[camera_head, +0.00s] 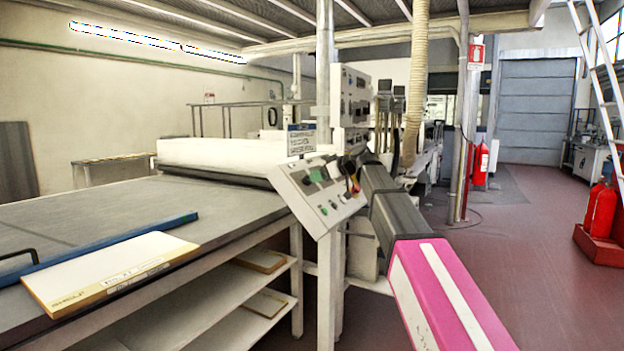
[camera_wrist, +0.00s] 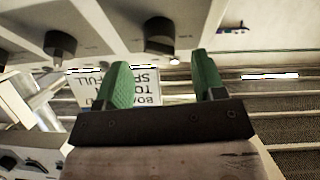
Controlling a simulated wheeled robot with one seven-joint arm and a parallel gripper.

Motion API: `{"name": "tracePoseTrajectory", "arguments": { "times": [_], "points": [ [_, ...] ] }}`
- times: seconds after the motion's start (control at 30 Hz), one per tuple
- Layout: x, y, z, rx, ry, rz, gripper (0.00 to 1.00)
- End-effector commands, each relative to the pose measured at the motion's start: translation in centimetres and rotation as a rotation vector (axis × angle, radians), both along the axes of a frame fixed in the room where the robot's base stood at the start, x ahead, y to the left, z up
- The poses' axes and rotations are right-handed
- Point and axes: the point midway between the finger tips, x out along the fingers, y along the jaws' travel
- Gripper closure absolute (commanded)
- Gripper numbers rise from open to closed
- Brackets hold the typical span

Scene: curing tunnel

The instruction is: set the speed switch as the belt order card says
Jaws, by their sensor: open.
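In the head view the sloped control panel (camera_head: 322,192) stands at the belt's near right corner, with dark knobs and small buttons. The order card (camera_head: 301,140), white with a blue top, stands just above it. A black knob (camera_wrist: 158,34) lies just beyond the fingertips, and another black knob (camera_wrist: 60,44) is to the left. Knob markings are not readable.
The grey belt table (camera_head: 110,215) fills the left, with a pale board (camera_head: 110,270) and a blue bar (camera_head: 100,247) on it. A taller control cabinet (camera_head: 355,95) stands behind the panel. Red extinguishers (camera_head: 600,215) stand at the right; the floor between is clear.

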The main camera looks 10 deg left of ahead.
Motion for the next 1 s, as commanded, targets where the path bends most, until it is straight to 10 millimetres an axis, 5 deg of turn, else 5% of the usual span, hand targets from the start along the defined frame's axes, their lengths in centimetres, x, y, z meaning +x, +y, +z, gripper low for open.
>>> {"name": "tracePoseTrajectory", "arguments": {
  "times": [0.3,0.63,0.67,0.8,1.0],
  "points": [
    [1.2,3.1,-1.4,0.000,0.001,0.000,0.37],
    [1.3,3.3,-1.5,0.000,0.001,0.000,0.37],
    [1.3,3.3,-1.5,0.000,0.001,0.000,0.40],
    [1.3,3.3,-1.5,0.000,0.001,0.000,0.85],
    [1.3,3.3,-1.5,0.001,0.003,-0.003,0.85]
  ]
}}
